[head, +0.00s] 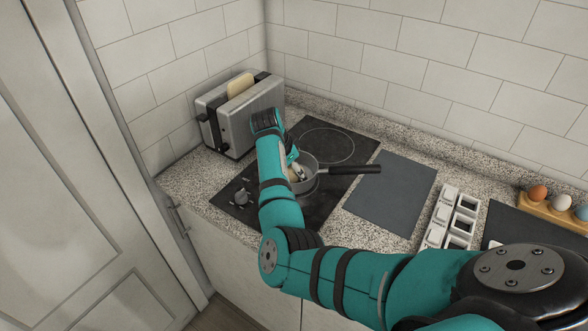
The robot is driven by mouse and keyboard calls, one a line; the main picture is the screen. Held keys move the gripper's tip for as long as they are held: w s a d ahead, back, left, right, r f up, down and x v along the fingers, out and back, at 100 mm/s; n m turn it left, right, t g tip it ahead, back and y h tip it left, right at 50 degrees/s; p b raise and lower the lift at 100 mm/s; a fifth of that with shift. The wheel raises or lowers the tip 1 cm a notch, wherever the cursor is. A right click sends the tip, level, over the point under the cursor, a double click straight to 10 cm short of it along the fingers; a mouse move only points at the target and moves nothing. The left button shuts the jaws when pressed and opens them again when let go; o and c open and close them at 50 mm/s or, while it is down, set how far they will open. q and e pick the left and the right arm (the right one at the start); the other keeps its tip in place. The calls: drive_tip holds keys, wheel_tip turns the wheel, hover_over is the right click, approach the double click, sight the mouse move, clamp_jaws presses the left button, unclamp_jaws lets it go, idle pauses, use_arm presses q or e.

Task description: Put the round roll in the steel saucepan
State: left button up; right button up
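The steel saucepan (309,181) stands on the black cooktop, its dark handle (352,169) pointing right. My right arm reaches across from the lower right and bends over the pan's left side. My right gripper (296,168) is small and largely hidden behind my forearm, at the pan's opening. A small tan patch, possibly the round roll (293,174), shows beside the fingers. I cannot tell whether it is held or lies in the pan, or whether the fingers are open. My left gripper is not in view.
A steel toaster (233,117) with a bread slice (240,85) stands behind left. A dark grey board (392,196) lies right of the cooktop (337,135), clear on top. White square containers (452,219) and an egg holder (553,208) are farther right.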

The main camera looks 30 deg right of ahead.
drive_tip(key=shift+o, duration=1)
drive_tip(key=shift+r, duration=0.25)
drive_tip(key=b+v, duration=0.1)
drive_tip(key=v, duration=1)
drive_tip(key=shift+a+r+b, duration=0.15)
drive_tip(key=shift+r+b, duration=0.25)
